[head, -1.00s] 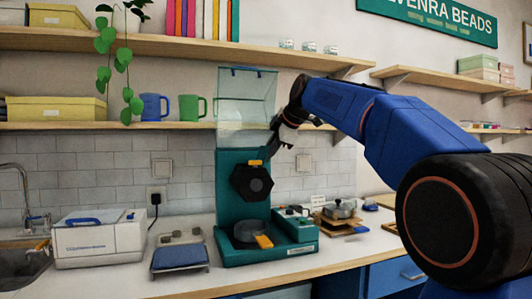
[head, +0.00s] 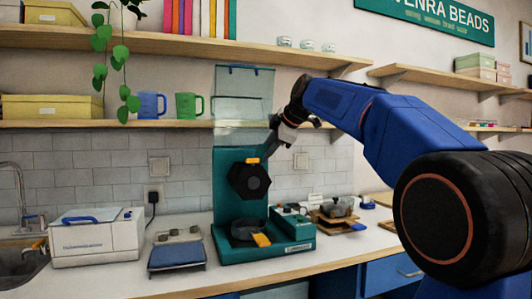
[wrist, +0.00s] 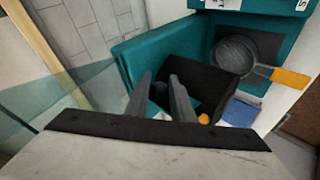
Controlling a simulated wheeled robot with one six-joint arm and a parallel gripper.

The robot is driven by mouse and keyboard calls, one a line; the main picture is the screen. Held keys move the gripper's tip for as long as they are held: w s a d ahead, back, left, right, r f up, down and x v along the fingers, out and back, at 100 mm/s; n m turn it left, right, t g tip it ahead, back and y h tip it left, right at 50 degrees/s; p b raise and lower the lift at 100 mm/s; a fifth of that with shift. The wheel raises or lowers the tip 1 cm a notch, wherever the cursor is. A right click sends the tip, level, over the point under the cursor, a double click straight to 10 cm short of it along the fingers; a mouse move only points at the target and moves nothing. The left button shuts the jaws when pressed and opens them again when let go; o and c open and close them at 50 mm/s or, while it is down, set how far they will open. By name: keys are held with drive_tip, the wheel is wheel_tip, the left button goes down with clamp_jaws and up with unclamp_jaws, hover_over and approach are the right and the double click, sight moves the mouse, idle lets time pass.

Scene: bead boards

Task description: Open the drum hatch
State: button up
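A black hexagonal drum (head: 249,182) is mounted on the teal upright of a machine (head: 228,215) on the counter. An orange tab (head: 252,160) sits at the drum's top edge. My gripper (head: 268,150) is just above and to the right of the drum. In the wrist view, the two grey fingers of my gripper (wrist: 162,82) are apart with nothing visible between them. The dark drum (wrist: 205,85) lies just beyond them, and a small orange piece (wrist: 203,118) shows at its edge. I cannot tell whether the fingers touch the drum.
A clear panel (head: 243,95) stands above the machine. A round pan (wrist: 235,52) with an orange handle (wrist: 290,77) sits on its base below the drum. A white box (head: 95,238) and a blue-topped scale (head: 177,255) stand to the left. Shelves hang behind.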

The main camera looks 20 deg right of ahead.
drive_tip(key=v, duration=1.7)
drive_tip(key=shift+s+r, duration=0.1)
drive_tip(key=shift+s, duration=0.05)
drive_tip(key=s+a+f+m+g+h, duration=0.1)
drive_tip(key=s+f+m, duration=0.4)
drive_tip(key=s+f, duration=0.5)
drive_tip(key=s+a+f+m+g+h, duration=0.1)
drive_tip(key=s+f+m, duration=0.4)
drive_tip(key=f, duration=2.1)
drive_tip(key=s+a+f+m+g+h, duration=0.1)
drive_tip(key=s+f+m, duration=0.5)
drive_tip(key=s+f, duration=1)
wheel_tip(320, 180, down, 2)
drive_tip(key=shift+s+a+f+g, duration=0.1)
drive_tip(key=shift+s+a+g, duration=0.1)
drive_tip(key=shift+a+g, duration=0.75)
drive_tip(key=shift+a+t, duration=0.15)
drive_tip(key=shift+t, duration=0.1)
